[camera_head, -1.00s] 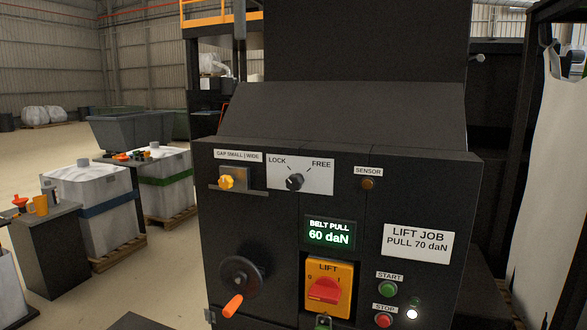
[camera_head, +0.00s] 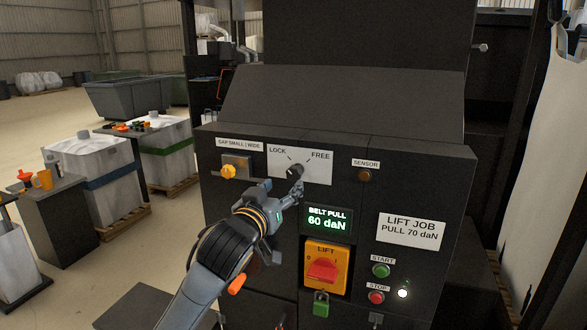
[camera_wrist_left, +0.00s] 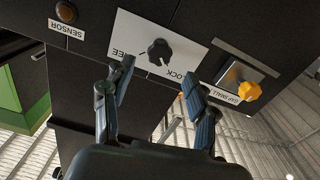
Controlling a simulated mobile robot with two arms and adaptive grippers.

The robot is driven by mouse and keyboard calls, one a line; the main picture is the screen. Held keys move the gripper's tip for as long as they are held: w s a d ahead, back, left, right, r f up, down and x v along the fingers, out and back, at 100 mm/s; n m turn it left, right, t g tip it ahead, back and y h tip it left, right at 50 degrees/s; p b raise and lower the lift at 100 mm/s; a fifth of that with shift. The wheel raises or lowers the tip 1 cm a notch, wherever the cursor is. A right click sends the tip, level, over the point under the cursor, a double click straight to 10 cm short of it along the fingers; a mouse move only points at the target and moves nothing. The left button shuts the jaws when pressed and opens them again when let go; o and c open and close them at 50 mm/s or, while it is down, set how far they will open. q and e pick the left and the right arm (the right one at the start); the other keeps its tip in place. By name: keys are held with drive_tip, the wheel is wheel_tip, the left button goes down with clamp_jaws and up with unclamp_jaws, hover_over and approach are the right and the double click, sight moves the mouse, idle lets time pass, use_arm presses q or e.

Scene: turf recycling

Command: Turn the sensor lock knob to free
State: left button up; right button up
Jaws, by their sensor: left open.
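The sensor lock knob (camera_head: 295,172) is a black knob on a white plate (camera_head: 318,171) marked LOCK at left and FREE at right. The fingers look apart from the knob. My right gripper is not in view.
A yellow gap knob (camera_head: 228,171) is left of the plate, and a brown sensor lamp (camera_head: 365,175) is right. Below are the belt pull display (camera_head: 329,225), the red lift switch (camera_head: 322,271), a green padlock (camera_head: 321,304), and START (camera_head: 380,270) and STOP (camera_head: 376,297) buttons.

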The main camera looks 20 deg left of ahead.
sight(292, 176)
use_arm(q)
drive_tip(key=w+p, duration=0.2)
drive_tip(key=w, duration=0.5)
drive_tip(key=shift+a+r+p, duration=0.1)
drive_tip(key=shift+p, duration=0.2)
drive_tip(key=shift+w, duration=0.6)
drive_tip(key=c, duration=1.2)
drive_tip(key=shift+o, duration=0.2)
